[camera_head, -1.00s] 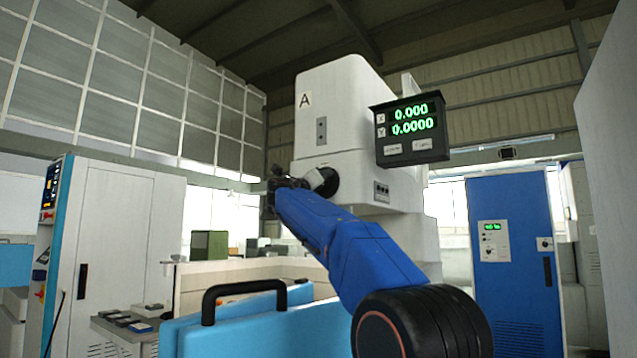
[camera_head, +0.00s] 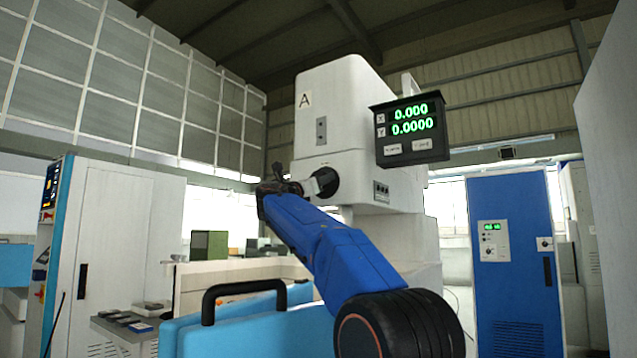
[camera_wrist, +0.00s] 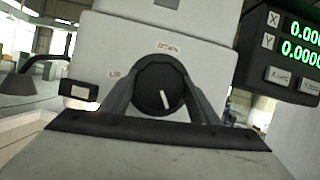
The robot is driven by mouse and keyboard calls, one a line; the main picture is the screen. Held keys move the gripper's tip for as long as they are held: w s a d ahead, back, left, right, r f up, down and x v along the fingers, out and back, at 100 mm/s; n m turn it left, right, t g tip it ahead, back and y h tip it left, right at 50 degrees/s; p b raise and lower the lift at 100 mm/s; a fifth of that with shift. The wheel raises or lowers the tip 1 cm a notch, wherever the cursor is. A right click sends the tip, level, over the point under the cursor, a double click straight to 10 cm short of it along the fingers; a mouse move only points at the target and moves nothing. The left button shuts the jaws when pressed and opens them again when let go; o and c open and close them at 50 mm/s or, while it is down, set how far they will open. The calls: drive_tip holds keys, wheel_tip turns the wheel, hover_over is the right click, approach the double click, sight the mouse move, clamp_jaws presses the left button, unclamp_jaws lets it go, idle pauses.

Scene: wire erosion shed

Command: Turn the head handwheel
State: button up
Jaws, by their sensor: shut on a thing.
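The head handwheel (camera_wrist: 152,84) is a round black knob on the white machine head, centred in the wrist view. Its white mark points down and slightly right. An "UP" label is at its left and a "DOWN" label above it. My gripper (camera_wrist: 160,80) has its two grey fingers on either side of the knob, shut on it. In the head view the handwheel (camera_head: 328,181) shows as a dark disc low on the machine head (camera_head: 345,115), with my blue arm reaching to it from below right. The contact itself is partly hidden there.
A readout (camera_head: 411,130) showing 0.000 and 0.0000 hangs right of the head. A blue case-like panel with a black handle (camera_head: 243,287) stands low in front. A blue cabinet (camera_head: 510,285) is at right, a white control cabinet (camera_head: 115,240) at left. A grey lamp-like fitting (camera_wrist: 20,82) is left of my gripper.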

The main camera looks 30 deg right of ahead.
drive_tip(key=o, duration=1.1)
drive_tip(key=shift+c, duration=0.2)
drive_tip(key=shift+a, duration=0.1)
drive_tip(key=v, duration=1.7)
drive_tip(key=shift+f, duration=0.15)
drive_tip(key=shift+a, duration=0.1)
